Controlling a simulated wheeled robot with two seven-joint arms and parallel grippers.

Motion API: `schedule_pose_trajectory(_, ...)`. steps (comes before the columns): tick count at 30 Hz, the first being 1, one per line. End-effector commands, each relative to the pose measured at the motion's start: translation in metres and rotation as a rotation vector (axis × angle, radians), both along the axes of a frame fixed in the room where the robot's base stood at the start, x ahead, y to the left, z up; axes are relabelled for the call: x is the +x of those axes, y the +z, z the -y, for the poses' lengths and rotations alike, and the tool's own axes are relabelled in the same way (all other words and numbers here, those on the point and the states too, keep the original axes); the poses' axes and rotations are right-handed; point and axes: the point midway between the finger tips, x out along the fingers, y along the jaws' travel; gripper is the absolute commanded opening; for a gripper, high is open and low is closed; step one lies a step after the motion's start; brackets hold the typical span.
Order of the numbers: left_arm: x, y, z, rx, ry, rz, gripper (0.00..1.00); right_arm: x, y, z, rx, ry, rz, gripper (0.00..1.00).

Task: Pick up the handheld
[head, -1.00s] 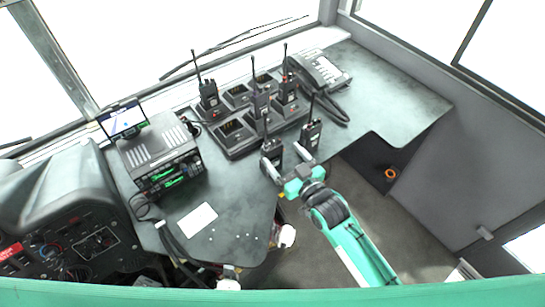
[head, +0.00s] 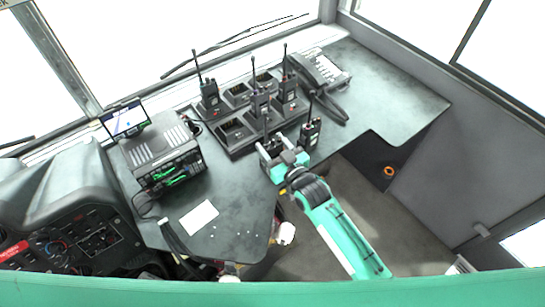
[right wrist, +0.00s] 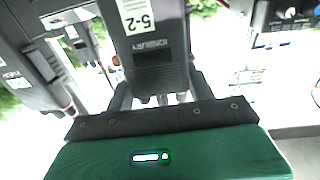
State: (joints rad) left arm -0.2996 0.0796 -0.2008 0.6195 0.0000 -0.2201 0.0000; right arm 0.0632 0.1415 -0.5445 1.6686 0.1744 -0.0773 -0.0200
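A black handheld radio (right wrist: 150,55) with a "5-2" label fills the top middle of the right wrist view, between the fingers of my right gripper (right wrist: 160,95). In the head view my right gripper (head: 273,146) is at the front edge of the charger, with that radio mostly hidden by the fingers and only its antenna clear. The fingers lie on both sides of it; whether they grip it I cannot tell. A second handheld (head: 309,136) stands upright on the desk just right of the gripper. More handhelds (head: 209,95) stand in the charger. My left gripper is not in view.
The multi-slot charger (head: 237,147) has some empty slots. A desk phone (head: 322,70) is behind right, a radio set with screen (head: 160,155) at left, and a white paper (head: 199,217) in front. The desk's right part is clear.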

Motion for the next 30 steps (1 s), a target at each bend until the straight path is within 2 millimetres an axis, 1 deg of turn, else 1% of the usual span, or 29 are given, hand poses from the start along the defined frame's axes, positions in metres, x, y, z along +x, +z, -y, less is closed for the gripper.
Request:
schedule_pose_trajectory(1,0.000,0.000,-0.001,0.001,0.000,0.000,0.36,0.000,0.000,0.000,0.000,0.000,0.000,0.33)
schedule_pose_trajectory(4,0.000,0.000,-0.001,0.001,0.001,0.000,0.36,0.000,0.000,0.000,-0.001,0.000,-0.001,0.13)
schedule_pose_trajectory(5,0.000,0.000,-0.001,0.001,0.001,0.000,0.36,0.000,0.001,0.000,0.000,0.000,0.002,0.11)
schedule_pose_trajectory(12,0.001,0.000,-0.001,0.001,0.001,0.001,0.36,0.000,0.002,0.000,0.000,0.000,0.002,0.11)
schedule_pose_trajectory(17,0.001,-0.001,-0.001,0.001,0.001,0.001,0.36,0.000,0.010,0.000,0.001,0.000,0.004,0.11)
schedule_pose_trajectory(20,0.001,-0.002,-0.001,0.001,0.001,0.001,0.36,0.000,0.023,0.000,0.002,0.000,0.006,0.11)
schedule_pose_trajectory(23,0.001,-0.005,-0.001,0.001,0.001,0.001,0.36,0.000,0.045,0.000,0.003,0.000,0.007,0.11)
schedule_pose_trajectory(30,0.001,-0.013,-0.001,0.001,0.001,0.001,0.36,0.000,0.118,0.000,0.005,0.000,0.010,0.11)
